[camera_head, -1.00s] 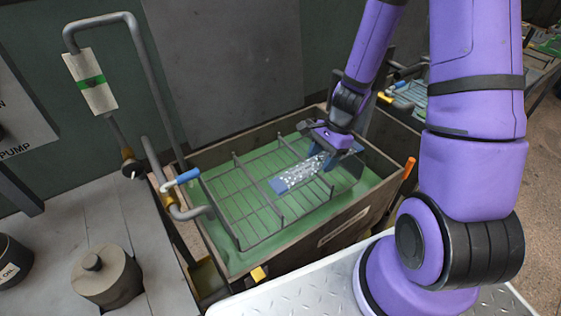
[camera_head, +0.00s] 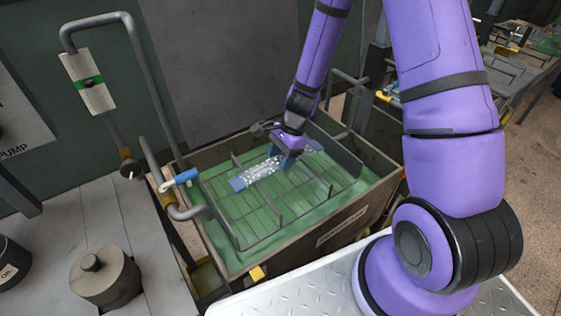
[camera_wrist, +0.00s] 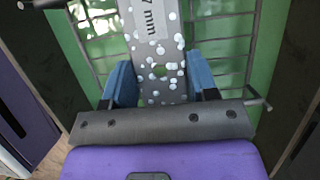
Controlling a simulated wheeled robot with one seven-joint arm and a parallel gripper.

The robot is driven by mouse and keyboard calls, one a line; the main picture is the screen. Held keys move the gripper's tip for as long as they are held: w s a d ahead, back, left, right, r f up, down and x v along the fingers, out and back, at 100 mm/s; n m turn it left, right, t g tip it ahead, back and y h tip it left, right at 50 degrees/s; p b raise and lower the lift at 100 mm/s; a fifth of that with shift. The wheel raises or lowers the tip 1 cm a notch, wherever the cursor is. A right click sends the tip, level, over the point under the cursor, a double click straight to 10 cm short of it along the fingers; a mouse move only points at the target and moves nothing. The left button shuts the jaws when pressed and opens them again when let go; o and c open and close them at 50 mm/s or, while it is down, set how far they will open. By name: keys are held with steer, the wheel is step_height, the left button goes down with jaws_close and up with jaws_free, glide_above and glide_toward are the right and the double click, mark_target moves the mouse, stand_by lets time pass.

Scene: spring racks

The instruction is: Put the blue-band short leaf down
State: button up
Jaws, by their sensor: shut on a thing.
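The blue-band short leaf (camera_head: 262,168) is a flat grey strip with whitish bubbles or droplets on it and a blue end at the left. My gripper (camera_head: 289,158) is shut on it, and the leaf lies level over the wire rack (camera_head: 240,215) in the green-filled tank. In the wrist view the leaf (camera_wrist: 155,50) runs up and away between the blue fingers of my gripper (camera_wrist: 162,88), with part of a "7 mm" marking at the top. I cannot tell whether the leaf touches the rack wires.
The tank (camera_head: 350,213) has raised walls, and rack uprights stand inside it. A bent pipe with a blue-handled valve (camera_head: 182,178) is at its left. A grey lidded pot (camera_head: 103,280) stands on the left bench. Another rack is behind at the right.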

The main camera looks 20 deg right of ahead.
steer(key=shift+f, duration=0.8)
steer(key=shift+f, duration=0.5)
steer(key=o, duration=1.2)
